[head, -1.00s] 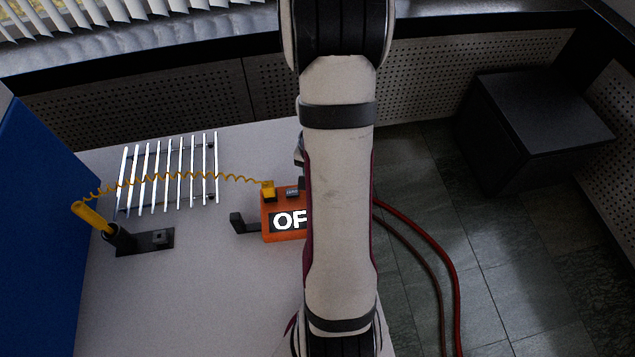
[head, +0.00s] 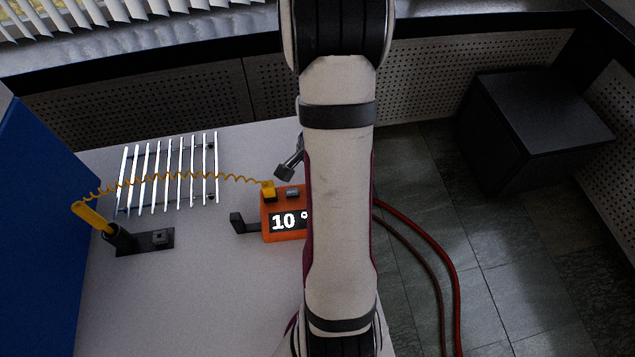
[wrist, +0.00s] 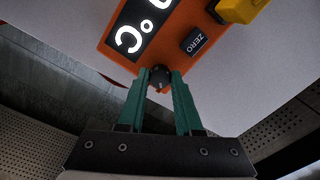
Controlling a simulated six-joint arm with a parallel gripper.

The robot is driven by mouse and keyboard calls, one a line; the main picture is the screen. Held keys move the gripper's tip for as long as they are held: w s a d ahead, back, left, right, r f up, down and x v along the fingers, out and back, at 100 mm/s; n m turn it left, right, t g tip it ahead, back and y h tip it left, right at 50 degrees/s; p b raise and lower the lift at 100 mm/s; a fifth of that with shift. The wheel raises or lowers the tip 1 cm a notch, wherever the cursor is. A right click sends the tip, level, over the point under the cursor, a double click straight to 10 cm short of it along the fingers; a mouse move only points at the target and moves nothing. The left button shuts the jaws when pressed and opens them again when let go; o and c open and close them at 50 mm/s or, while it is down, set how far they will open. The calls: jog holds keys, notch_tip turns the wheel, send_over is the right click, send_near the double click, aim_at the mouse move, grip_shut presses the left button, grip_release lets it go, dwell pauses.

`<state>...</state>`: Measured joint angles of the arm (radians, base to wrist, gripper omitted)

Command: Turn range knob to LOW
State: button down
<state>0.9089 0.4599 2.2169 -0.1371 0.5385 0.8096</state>
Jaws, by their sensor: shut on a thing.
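The orange meter (head: 270,235) sits on the white table, partly hidden behind my arm in the head view. Its display (head: 288,221) reads "10 °", with the rest covered. In the wrist view the orange meter (wrist: 168,50) shows upside down, with part of the lit display (wrist: 138,32) and a grey ZERO button (wrist: 198,42). The small dark range knob (wrist: 160,72) is between the green fingertips of my gripper (wrist: 159,82), which is shut on it. The knob's pointer and any LOW marking cannot be made out.
A yellow plug (head: 268,189) with a coiled cord joins the meter to a yellow-handled probe (head: 92,217) in a dark stand (head: 158,240). A metal rack (head: 168,175) stands behind. A blue panel (head: 35,220) is at left. Red hoses (head: 440,250) run across the floor.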

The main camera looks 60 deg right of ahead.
dwell(0.3)
jog(key=c, duration=0.6)
grip_release()
notch_tip(320, 180, up, 16)
jog(key=shift+f, duration=0.1)
